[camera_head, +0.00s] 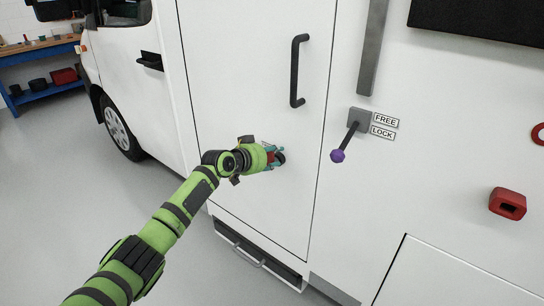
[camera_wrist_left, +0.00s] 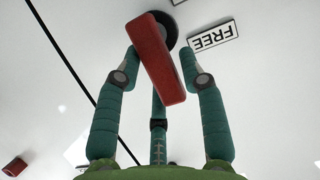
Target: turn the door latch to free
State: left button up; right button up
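The latch is a red bar handle (camera_wrist_left: 160,65) on a dark round base (camera_wrist_left: 171,30) on the white door. A FREE label (camera_wrist_left: 213,36) is beside it, upside down in the wrist view. My left gripper (camera_wrist_left: 159,52) has teal fingers on both sides of the bar, close to it; contact is not clear. In the head view my left gripper (camera_head: 275,155) is at the door and mostly hides the red handle and any label there. My right gripper is not in view.
A grey lever with a purple knob (camera_head: 338,156) hangs beside FREE and LOCK labels (camera_head: 385,126) right of the door. A dark grab handle (camera_head: 298,71) is above my gripper. A step (camera_head: 254,252) is below the door. A red socket (camera_head: 508,204) sits far right.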

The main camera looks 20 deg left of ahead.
pick_arm(q)
jog(key=shift+s+a, duration=0.1)
dwell(0.3)
jog(key=v, duration=1.1)
jog(key=shift+s+r, duration=0.25)
jog(key=shift+s, duration=0.05)
jog(key=shift+a, duration=0.2)
